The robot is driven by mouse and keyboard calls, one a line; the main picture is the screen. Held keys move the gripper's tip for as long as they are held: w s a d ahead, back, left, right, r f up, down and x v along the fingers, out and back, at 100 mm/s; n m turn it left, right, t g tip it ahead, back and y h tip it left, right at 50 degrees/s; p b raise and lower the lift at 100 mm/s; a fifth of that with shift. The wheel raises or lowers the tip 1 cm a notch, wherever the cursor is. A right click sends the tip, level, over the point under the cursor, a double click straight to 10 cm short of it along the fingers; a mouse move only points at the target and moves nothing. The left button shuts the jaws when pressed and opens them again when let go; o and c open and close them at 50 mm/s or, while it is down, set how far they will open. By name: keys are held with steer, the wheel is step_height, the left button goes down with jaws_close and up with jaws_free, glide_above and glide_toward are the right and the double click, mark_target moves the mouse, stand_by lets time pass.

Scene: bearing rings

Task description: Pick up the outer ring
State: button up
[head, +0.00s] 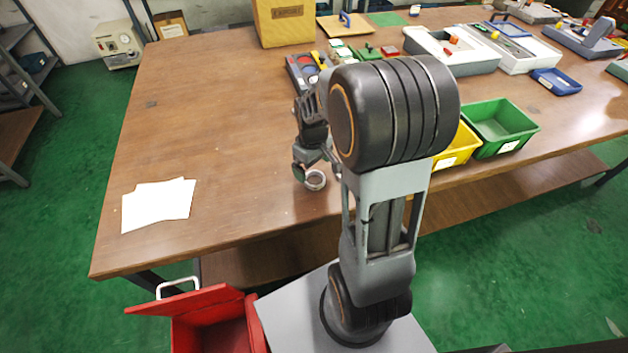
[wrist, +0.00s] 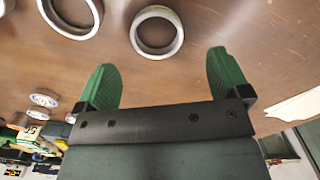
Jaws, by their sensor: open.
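In the wrist view a grey metal ring (wrist: 157,51) lies flat on the brown table, just beyond the gap between my green-padded fingertips. A second, larger-looking ring (wrist: 70,31) lies to its left, cut off by the top edge. I cannot tell for certain which is the outer ring. My gripper (wrist: 161,62) is open and nothing is between its fingers. In the head view one ring (head: 315,187) shows on the table close by my gripper (head: 316,168); my arm hides the table to its right.
Smaller rings (wrist: 43,100) lie at the left in the wrist view. The table (head: 220,120) is clear left of my gripper, apart from white paper (head: 158,206). Yellow (head: 457,150) and green (head: 502,127) bins stand to the right. A red bin (head: 208,325) stands below the front edge.

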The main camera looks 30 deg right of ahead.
mark_target(314, 177)
steer(key=shift+w+d+f, duration=0.1)
steer(key=shift+d+f, duration=0.05)
steer(key=shift+f, duration=2.55)
steer(key=shift+c, duration=0.3)
steer(key=c, duration=1)
steer(key=shift+r, duration=0.15)
